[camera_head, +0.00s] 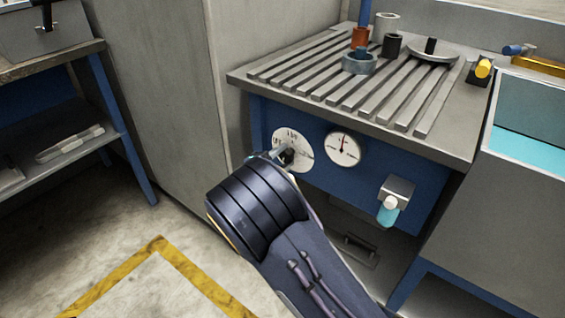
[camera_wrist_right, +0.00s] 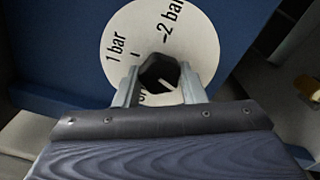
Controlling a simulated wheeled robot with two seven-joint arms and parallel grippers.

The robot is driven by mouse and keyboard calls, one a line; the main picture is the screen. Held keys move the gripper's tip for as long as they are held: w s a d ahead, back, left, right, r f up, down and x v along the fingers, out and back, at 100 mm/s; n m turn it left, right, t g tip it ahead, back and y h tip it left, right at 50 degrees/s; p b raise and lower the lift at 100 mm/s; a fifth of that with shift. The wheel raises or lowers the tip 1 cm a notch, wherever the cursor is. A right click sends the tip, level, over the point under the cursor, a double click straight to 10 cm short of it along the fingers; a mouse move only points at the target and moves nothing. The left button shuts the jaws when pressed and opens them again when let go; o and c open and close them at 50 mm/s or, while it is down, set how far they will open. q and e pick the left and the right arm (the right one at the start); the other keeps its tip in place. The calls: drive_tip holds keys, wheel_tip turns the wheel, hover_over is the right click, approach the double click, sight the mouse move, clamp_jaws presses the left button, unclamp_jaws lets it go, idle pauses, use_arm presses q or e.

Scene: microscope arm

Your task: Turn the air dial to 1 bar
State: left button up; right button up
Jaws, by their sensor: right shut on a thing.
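The air dial (camera_head: 305,152) is a white disc on the blue front panel under the slotted bench top. In the right wrist view the dial face (camera_wrist_right: 122,28) shows "1 bar" at upper left and "2 bar" at upper right; a third label at the bottom is mostly hidden. My right gripper (camera_head: 284,157) is shut on the black knob (camera_wrist_right: 157,70) at the dial's centre, one finger on each side. A short white mark shows on the knob's lower right part, pointing away from "1 bar". My left gripper is not in view.
A round white gauge (camera_head: 345,157) with a needle sits right of the dial. A valve with a teal handle (camera_head: 388,211) sticks out farther right. The slotted bench top (camera_head: 300,67) overhangs the panel and bears several small parts. A grey cabinet wall (camera_head: 165,90) stands to the left.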

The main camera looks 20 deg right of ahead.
idle(0.4)
drive_tip(key=o, duration=1)
drive_tip(key=p+v, duration=0.1)
drive_tip(key=v, duration=0.7)
drive_tip(key=shift+d, duration=0.1)
